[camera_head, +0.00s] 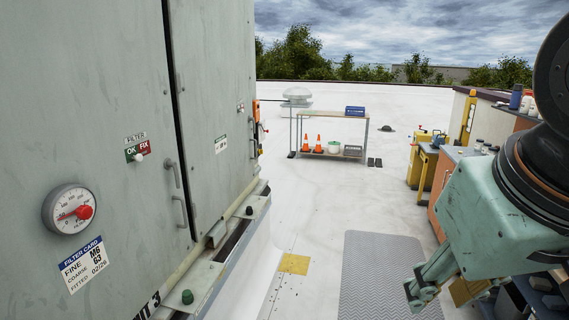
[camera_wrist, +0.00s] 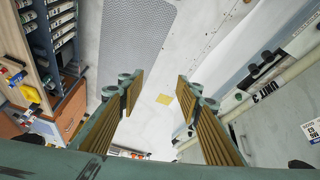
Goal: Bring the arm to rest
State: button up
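My gripper (camera_wrist: 156,98) is open and empty in the wrist view, its two ridged pads wide apart over the pale roof floor. In the head view my gripper (camera_head: 440,287) hangs at the lower right, pointing down and left, partly cut off by the frame and by my own arm. It touches nothing that I can see. My arm (camera_head: 500,215) fills the right edge of the head view.
The grey cooler cabinet (camera_head: 110,120) stands at the left with a gauge (camera_head: 70,209). A grey mat (camera_head: 385,275) and a yellow floor patch (camera_head: 294,264) lie between. A bench with drawers (camera_head: 447,185) stands at right, a trolley (camera_head: 332,118) behind. The middle floor is clear.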

jog(key=s+a+f+g+b, duration=0.1)
jog(key=s+f, duration=0.1)
jog(key=s, duration=0.5)
jog(key=shift+y, duration=0.3)
jog(key=shift+f, duration=0.1)
